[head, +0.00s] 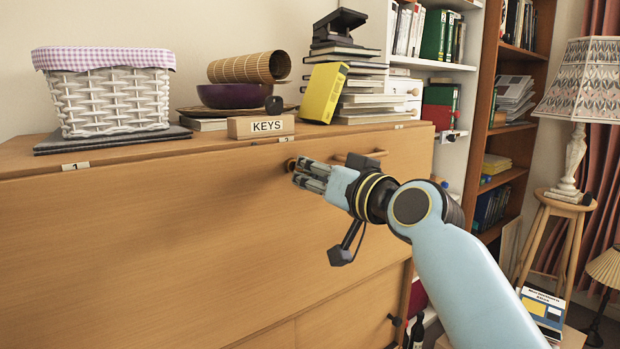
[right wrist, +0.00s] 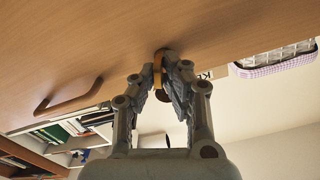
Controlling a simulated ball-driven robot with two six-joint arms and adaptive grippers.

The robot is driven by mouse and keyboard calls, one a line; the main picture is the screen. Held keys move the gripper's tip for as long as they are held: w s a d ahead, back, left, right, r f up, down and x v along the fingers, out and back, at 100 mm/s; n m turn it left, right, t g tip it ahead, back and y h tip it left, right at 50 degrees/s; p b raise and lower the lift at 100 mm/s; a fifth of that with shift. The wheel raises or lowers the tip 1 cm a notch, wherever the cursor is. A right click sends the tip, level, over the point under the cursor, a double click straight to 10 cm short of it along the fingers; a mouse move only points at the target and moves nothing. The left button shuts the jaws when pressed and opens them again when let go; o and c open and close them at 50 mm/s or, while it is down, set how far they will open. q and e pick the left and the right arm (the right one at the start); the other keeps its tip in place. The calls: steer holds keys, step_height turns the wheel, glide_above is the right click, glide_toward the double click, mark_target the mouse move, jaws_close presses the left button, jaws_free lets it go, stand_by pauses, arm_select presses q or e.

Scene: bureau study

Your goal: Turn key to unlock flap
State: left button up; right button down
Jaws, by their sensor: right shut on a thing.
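The flap (head: 150,235) is the wide wooden front of the bureau and looks closed. My right gripper (head: 298,171) is at the flap's upper part, below the KEYS block, with its fingers pointing at the wood. In the right wrist view the gripper (right wrist: 163,72) is shut on a small brass-coloured key (right wrist: 157,68) at the flap's face. The fingers hide most of the key and the lock, so I cannot tell how far the key is turned. My left gripper is not in view.
A wooden bar handle (head: 364,157) is on the flap right of the gripper. On the bureau top stand the KEYS block (head: 261,126), a white basket (head: 108,102), a purple bowl (head: 232,96), a yellow book (head: 324,92) and stacked books. Shelves and a lamp (head: 590,85) stand at right.

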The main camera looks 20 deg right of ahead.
steer(key=shift+n, duration=0.3)
steer(key=shift+n+b, duration=1.2)
steer(key=shift+n, duration=0.2)
steer(key=c, duration=1.5)
jaws_free()
steer(key=shift+r, duration=0.1)
steer(key=shift+o, duration=0.2)
steer(key=o, duration=0.5)
steer(key=shift+o, duration=0.2)
steer(key=p+v, duration=0.2)
steer(key=v, duration=0.6)
